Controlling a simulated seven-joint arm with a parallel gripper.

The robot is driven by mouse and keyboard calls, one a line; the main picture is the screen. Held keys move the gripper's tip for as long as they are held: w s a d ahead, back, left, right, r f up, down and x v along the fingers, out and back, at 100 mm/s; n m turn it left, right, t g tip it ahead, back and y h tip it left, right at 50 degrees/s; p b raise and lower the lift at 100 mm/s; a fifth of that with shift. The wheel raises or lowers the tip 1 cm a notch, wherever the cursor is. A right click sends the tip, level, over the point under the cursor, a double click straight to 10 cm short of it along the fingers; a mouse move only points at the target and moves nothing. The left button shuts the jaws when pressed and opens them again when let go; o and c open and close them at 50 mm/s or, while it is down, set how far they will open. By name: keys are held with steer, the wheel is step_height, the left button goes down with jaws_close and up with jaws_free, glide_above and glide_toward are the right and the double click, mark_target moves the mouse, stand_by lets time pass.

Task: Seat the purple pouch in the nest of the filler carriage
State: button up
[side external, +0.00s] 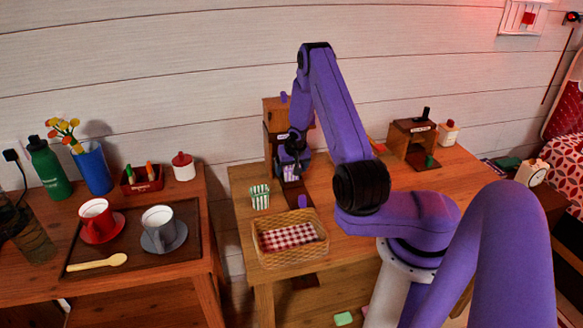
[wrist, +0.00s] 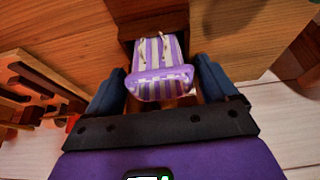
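The purple pouch (wrist: 160,60), striped purple and white, is between the two dark blue fingers of my gripper (wrist: 160,78) in the wrist view. The fingers appear to press on its two sides. In the side view the pouch (side external: 290,172) shows small below my gripper (side external: 292,148), at the front of the filler, a brown wooden machine (side external: 274,112). In the wrist view the pouch's far end lies at a dark opening in brown wood (wrist: 150,22). The nest is mostly hidden behind the pouch, so I cannot tell whether the pouch rests in it.
A green-striped pouch (side external: 260,196) stands left of the filler. A small purple object (side external: 302,201) and a wicker basket (side external: 256,246) with checked cloth are in front. A second wooden machine (side external: 398,146) stands right. Left table holds cups and a green bottle (side external: 48,168).

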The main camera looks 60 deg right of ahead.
steer(key=shift+r, duration=0.1)
steer(key=shift+r, duration=0.25)
steer(key=v, duration=1.1)
steer(key=a+r+n+y, duration=0.1)
steer(key=a+r+n, duration=0.35)
steer(key=a, duration=0.65)
steer(key=a+r+n+y, duration=0.1)
steer(key=a+r+n, duration=0.4)
steer(key=a, duration=0.6)
steer(key=s+a+r+n+g, duration=0.1)
steer(key=s+n, duration=0.3)
steer(key=s, duration=0.4)
steer(key=s+a+r+n+g+y, duration=0.1)
steer(key=s+a+n, duration=0.3)
steer(key=s, duration=0.4)
steer(key=s+a+r+n+g, duration=0.1)
steer(key=s+n, duration=0.3)
steer(key=s, duration=0.5)
steer(key=shift+a+r+y, duration=0.3)
steer(key=shift+a+y, duration=0.1)
steer(key=shift+a, duration=0.45)
